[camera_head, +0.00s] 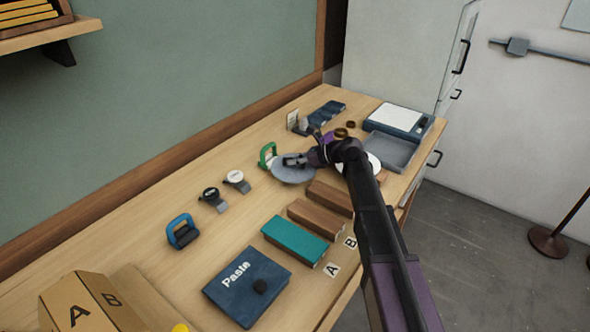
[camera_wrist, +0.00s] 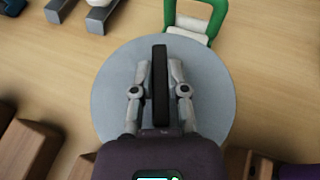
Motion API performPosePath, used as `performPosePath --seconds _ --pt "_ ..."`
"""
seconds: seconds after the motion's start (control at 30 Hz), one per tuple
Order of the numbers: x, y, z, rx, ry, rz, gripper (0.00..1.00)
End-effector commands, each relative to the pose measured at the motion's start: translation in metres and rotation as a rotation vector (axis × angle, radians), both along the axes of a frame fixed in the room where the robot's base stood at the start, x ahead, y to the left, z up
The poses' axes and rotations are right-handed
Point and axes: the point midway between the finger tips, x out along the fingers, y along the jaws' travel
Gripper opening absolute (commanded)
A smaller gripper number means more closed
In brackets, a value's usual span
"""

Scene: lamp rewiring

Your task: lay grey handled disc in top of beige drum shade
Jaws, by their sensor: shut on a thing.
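The grey disc (camera_head: 290,175) is a flat round plate with a dark upright handle across its middle. It lies level at or just above the wooden table, and I cannot tell whether it touches. My gripper (camera_head: 293,160) is over the disc. In the wrist view the disc (camera_wrist: 113,85) sits below my gripper (camera_wrist: 160,72), whose two fingers are shut on the black handle (camera_wrist: 160,88) from both sides. I cannot make out a beige drum shade in either view. A white round thing (camera_head: 373,162) shows partly behind my arm.
A green-handled piece (camera_head: 268,154) stands close beside the disc; it also shows in the wrist view (camera_wrist: 216,18). Brown blocks (camera_head: 313,218), a teal block (camera_head: 295,240) and a Paste box (camera_head: 240,292) lie nearer. A grey tray (camera_head: 390,151) is at the far right.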

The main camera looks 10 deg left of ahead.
Motion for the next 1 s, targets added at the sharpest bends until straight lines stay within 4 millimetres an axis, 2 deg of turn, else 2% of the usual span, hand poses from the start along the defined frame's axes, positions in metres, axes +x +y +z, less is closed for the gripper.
performPosePath --seconds 0.2,0.4,1.0 --pt "0.000 0.000 -0.021 0.001 0.000 0.000 0.00" --pt "0.000 0.000 -0.032 0.001 0.000 0.000 0.00" --pt "0.000 0.001 -0.038 0.001 0.000 0.001 0.00"
